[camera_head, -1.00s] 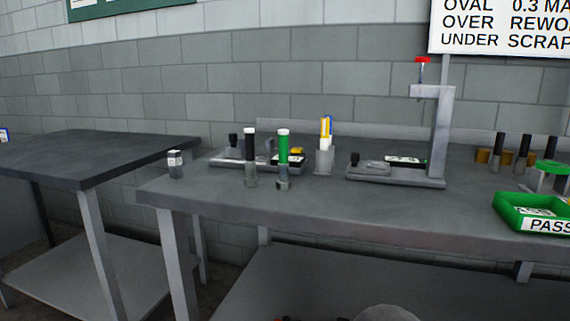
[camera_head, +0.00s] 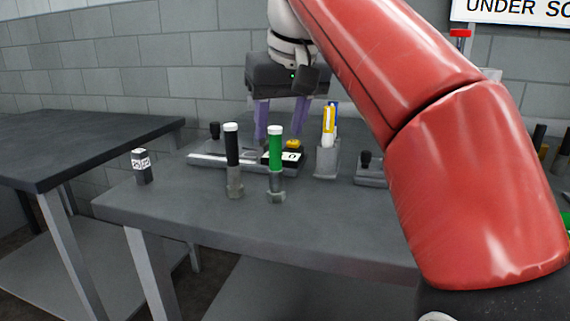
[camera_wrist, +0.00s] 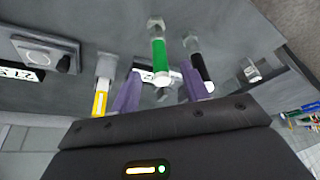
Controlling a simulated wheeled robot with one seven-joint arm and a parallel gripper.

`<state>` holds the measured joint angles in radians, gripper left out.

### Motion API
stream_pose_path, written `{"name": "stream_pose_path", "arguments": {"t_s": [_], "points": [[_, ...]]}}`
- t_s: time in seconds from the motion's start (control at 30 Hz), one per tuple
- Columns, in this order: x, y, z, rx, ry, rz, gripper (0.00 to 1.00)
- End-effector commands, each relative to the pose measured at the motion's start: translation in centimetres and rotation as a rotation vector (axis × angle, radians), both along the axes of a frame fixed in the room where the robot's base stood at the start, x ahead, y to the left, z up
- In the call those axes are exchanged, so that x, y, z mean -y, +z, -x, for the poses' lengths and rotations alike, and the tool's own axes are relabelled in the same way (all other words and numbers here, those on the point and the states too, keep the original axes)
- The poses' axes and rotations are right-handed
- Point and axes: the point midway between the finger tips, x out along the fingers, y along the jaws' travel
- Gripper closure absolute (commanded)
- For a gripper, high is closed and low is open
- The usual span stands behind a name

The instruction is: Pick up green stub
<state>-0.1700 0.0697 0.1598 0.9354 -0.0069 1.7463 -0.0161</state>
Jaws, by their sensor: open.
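The green stub (camera_head: 275,151) stands upright on the bench in a grey base, with a white cap on top. In the wrist view the green stub (camera_wrist: 158,54) lies between the two finger lines, its cap towards me. My gripper (camera_head: 278,140) is open and empty, its purple fingers pointing down behind the stub's upper part in the head view. In the wrist view my gripper (camera_wrist: 160,70) has a finger on either side of the stub. A black stub (camera_head: 232,150) with a white cap stands just left of the green one; it shows beside the right finger in the wrist view (camera_wrist: 197,64).
A grey holder (camera_head: 327,160) with yellow and blue pens stands right of the stubs. A small labelled block (camera_head: 142,166) stands at the left. A metal fixture (camera_head: 205,160) lies behind the stubs. The front of the bench (camera_head: 330,215) is clear.

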Motion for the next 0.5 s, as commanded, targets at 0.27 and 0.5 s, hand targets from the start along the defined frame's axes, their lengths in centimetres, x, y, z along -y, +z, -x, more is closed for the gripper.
{"name": "stream_pose_path", "arguments": {"t_s": [0.27,0.5], "points": [[-0.4,-2.1,-0.9,-0.001,0.003,-0.001,0.54],[-0.7,-5.2,-2.1,-0.002,0.003,0.0,0.54]]}}
